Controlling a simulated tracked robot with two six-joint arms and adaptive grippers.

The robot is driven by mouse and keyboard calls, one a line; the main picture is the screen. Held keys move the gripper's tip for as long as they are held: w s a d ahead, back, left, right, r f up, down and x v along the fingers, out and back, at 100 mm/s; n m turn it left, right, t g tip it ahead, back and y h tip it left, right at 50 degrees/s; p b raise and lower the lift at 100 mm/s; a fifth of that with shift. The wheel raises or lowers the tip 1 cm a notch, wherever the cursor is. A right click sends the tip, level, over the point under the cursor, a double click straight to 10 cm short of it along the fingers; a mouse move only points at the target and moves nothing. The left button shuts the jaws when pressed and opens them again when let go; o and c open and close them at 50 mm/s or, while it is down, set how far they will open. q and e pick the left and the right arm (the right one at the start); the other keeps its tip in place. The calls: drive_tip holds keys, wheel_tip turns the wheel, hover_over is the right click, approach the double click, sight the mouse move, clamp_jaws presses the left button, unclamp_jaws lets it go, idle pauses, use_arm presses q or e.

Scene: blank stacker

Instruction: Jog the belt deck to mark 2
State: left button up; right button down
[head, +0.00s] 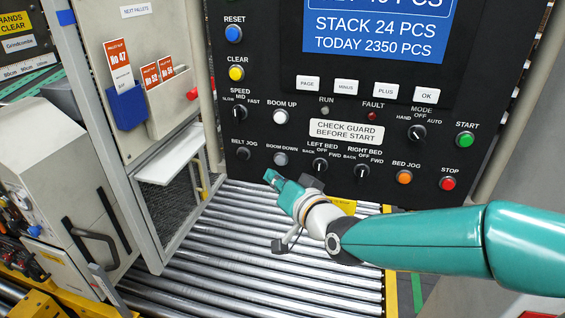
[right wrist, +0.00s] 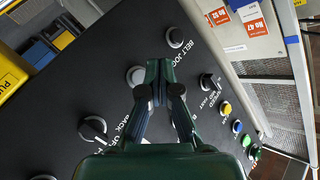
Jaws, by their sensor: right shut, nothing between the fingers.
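The black BELT JOG button (head: 243,153) is at the lower left of the dark control panel (head: 400,140). It also shows in the right wrist view (right wrist: 175,37), beside its label. My right gripper (head: 271,176) is shut and empty, in front of the panel just below the pale BOOM DOWN button (head: 280,158), right of and below BELT JOG. In the right wrist view its closed fingertips (right wrist: 159,68) lie between the BOOM DOWN button (right wrist: 135,76) and the BELT JOG label. Contact with the panel cannot be told. I cannot make out a mark 2 or the belt deck.
The SPEED knob (head: 240,112) and BOOM UP button (head: 281,118) are above; the LEFT BED knob (head: 320,165) is close on the right. Metal rollers (head: 230,250) run below the panel. A white shelf (head: 170,165) juts out at left.

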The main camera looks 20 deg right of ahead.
sight(280, 160)
drive_tip(key=shift+w+d+b, duration=0.35)
drive_tip(key=shift+w+d, duration=0.25)
drive_tip(key=shift+w, duration=0.3)
idle(0.7)
drive_tip(key=shift+w+d+b, duration=0.25)
drive_tip(key=shift+w+b, duration=0.15)
drive_tip(key=shift+w+d+r+b, duration=0.1)
drive_tip(key=shift+w+d+b, duration=0.15)
drive_tip(key=shift+w+b, duration=0.1)
idle(0.9)
drive_tip(key=shift+s, duration=0.1)
idle(4.1)
drive_tip(key=shift+s+a, duration=0.5)
drive_tip(key=shift+s, duration=0.1)
